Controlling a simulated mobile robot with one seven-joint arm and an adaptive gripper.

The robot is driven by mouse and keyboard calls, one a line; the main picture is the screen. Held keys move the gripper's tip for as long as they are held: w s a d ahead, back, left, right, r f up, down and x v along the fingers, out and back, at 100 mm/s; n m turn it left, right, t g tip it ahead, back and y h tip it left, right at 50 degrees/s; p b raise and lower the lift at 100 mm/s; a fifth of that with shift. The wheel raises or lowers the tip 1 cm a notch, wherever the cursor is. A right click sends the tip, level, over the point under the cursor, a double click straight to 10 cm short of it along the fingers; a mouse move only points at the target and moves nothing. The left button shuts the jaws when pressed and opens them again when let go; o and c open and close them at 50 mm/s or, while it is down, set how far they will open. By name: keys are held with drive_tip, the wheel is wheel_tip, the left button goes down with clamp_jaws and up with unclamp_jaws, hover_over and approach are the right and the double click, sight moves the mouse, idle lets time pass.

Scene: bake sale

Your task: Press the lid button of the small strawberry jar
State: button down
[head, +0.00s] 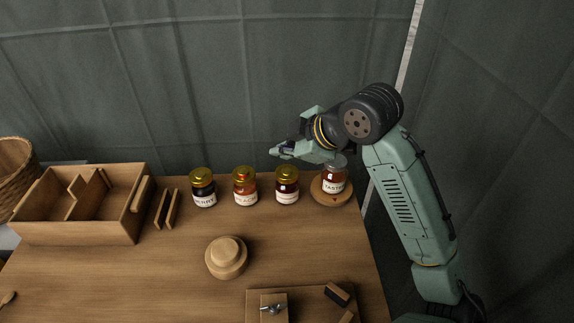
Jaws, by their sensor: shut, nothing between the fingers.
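Several jars stand in a row along the back of the table. A jar labelled something like "TASTE" (334,184), with reddish contents, stands on a round wooden stand (322,199) at the right end; my wrist is close above it and the jar's top is hard to make out. To its left are a dark red jar (288,186), an amber jar (245,186) and a very dark jar (203,188), all with gold lids. My gripper (276,151) is shut and empty, pointing left above and behind the dark red jar.
A wooden divided box (75,232) stands at the left, with thin wooden slats (165,209) beside it. A round wooden piece (227,258) sits mid-table. A wooden board (308,310) with small items lies at the front right. A wicker basket (15,165) is far left.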

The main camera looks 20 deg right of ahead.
drive_tip(key=shift+r+p, duration=0.8)
drive_tip(key=shift+r, duration=0.65)
drive_tip(key=shift+f, duration=0.1)
